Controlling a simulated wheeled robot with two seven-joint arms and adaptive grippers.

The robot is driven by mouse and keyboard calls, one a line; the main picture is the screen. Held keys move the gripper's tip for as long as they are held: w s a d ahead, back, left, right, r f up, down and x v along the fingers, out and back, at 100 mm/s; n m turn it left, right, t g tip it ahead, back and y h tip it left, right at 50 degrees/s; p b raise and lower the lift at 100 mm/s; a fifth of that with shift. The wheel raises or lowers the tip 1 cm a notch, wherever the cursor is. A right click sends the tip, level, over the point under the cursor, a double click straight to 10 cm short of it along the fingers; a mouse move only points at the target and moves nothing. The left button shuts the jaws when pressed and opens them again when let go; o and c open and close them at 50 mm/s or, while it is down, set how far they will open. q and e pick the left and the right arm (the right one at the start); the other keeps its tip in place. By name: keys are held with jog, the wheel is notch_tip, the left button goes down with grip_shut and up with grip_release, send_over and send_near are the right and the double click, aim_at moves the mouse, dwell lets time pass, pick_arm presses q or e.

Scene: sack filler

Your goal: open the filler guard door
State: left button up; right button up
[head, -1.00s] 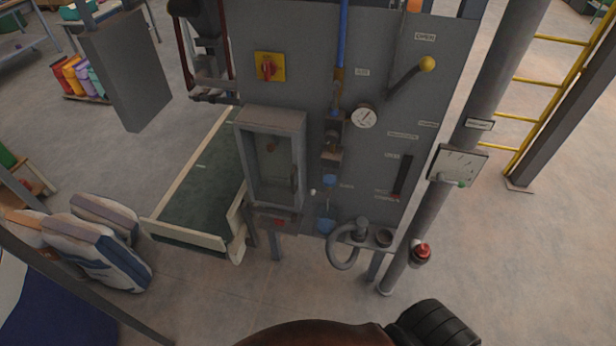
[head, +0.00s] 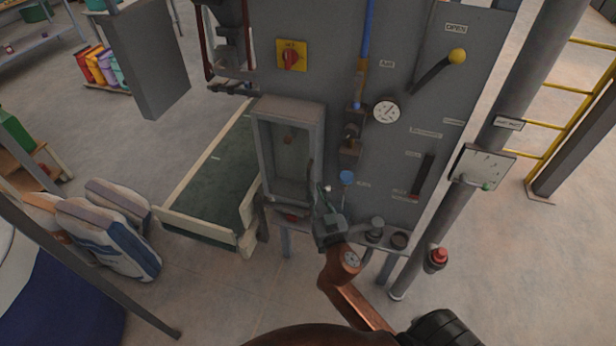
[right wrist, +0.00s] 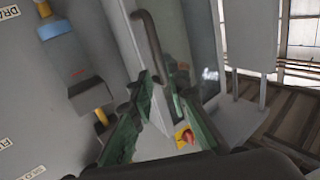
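The filler guard door (head: 286,152) is a grey-framed door with a see-through pane on the front of the grey filler cabinet. It looks shut. Its dark bar handle (head: 310,172) is on the right side of the door. My right gripper (head: 323,205) is just below and beside the handle. In the right wrist view the handle (right wrist: 147,38) runs down towards the space between the green fingers of the right gripper (right wrist: 164,88). The fingers are apart; I cannot tell whether they touch the handle. My left gripper is in neither view.
A yellow-and-red rotary switch (head: 292,56), a gauge (head: 387,111) and a yellow-knobbed lever (head: 457,56) are on the cabinet. A green conveyor (head: 213,185) lies left of the door. A grey post (head: 470,150) stands to the right. The floor in front is clear.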

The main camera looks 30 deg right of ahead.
aim_at(309, 177)
jog(key=x, duration=0.7)
jog(key=shift+w+f, duration=0.1)
jog(key=shift+w, duration=0.15)
jog(key=shift+c, duration=0.4)
grip_shut()
